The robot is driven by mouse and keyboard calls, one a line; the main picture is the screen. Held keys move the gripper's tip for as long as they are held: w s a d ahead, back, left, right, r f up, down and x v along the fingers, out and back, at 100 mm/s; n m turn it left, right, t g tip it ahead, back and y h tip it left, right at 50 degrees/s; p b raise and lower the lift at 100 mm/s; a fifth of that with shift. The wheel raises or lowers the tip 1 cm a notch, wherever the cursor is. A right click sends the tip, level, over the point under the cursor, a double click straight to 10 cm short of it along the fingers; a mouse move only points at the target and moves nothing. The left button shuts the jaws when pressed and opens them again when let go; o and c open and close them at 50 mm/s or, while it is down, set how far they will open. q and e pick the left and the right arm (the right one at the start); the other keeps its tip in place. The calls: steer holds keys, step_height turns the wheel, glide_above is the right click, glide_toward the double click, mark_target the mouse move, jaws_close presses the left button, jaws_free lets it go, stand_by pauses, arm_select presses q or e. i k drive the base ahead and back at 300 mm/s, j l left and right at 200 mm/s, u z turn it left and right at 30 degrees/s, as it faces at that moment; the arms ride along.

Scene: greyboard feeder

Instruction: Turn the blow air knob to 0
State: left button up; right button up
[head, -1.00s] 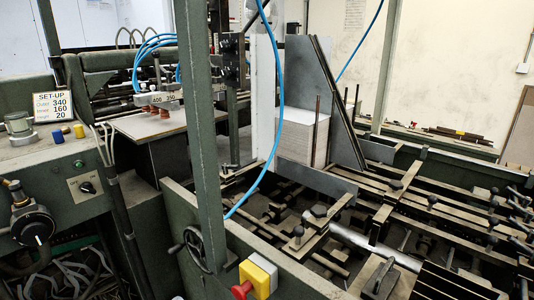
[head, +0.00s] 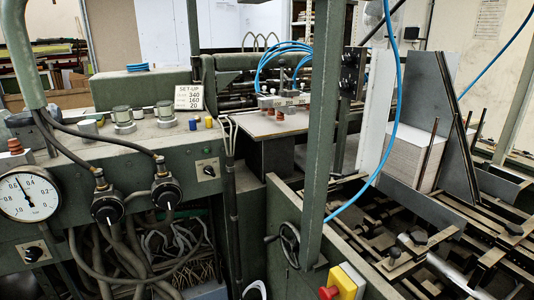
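Two round black knobs with fittings and hoses on top sit on the green machine front at the left: a left knob (head: 107,211) and a right knob (head: 166,194). Each has a light pointer mark low on its face. I cannot read any scale or label, so I cannot tell which is the blow air knob. A white round pressure gauge (head: 28,197) is left of them, its needle pointing up and slightly left. Small black rotary switches sit on pale plates, one below the gauge (head: 34,252) and one to the right (head: 208,171). Neither of my grippers is in view.
Black hoses arch above the knobs, and thick grey hoses fill the opening below (head: 130,250). A green post (head: 318,130), a handwheel (head: 289,244) and a red stop button on a yellow box (head: 345,284) are to the right. A set-up card (head: 188,98) stands on the ledge.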

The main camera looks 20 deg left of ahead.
mark_target(32, 255)
steer(key=u, duration=2.35)
